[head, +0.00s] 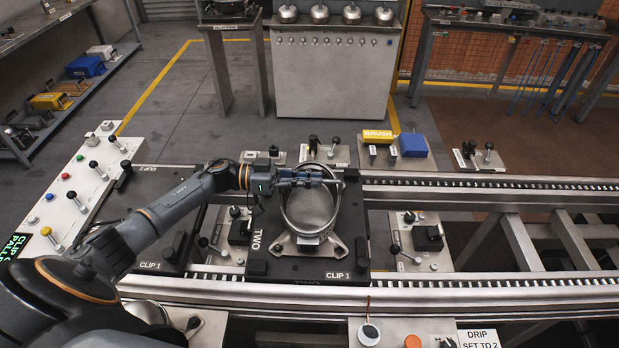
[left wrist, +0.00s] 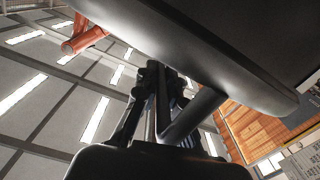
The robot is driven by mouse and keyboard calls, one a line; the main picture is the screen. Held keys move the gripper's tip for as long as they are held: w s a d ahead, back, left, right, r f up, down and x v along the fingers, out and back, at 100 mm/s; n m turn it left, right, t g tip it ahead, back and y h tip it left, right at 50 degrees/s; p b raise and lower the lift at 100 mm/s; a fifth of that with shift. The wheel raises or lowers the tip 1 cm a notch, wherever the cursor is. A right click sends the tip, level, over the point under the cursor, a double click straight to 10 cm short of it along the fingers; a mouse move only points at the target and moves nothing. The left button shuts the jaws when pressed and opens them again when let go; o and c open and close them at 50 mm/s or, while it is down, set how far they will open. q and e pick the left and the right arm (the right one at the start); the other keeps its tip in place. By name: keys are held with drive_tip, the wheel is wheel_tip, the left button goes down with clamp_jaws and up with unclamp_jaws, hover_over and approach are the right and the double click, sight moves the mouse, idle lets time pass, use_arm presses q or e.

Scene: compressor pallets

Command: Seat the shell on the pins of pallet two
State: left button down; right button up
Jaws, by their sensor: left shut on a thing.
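The shell (head: 310,212) is a round grey metal bowl, open at the top, with flat feet showing at its near side. It is over the black plate of pallet two (head: 262,266), marked TWO and CLIP 1. My left gripper (head: 328,179) reaches in from the left and is shut on the shell at its far rim. In the left wrist view the gripper fingers (left wrist: 160,105) run up to a large dark curved surface. The pins are hidden under the shell, so I cannot tell whether it rests on them. My right gripper is not in view.
Roller rails (head: 480,184) run on both sides of the pallet. Clamps with black knobs (head: 428,238) stand beside it. A yellow brush block (head: 377,135) and a blue block (head: 413,145) lie behind. A button panel (head: 75,190) stands at left.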

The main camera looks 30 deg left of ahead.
use_arm(q)
drive_tip(key=shift+w, duration=0.1)
drive_tip(key=c, duration=1.4)
unclamp_jaws()
drive_tip(key=shift+o, duration=0.2)
drive_tip(key=shift+s+f, duration=0.25)
drive_tip(key=shift+f, duration=0.25)
drive_tip(key=shift+s+a, duration=0.1)
drive_tip(key=shift+a, duration=0.3)
drive_tip(key=v, duration=1.1)
drive_tip(key=shift+r, duration=0.4)
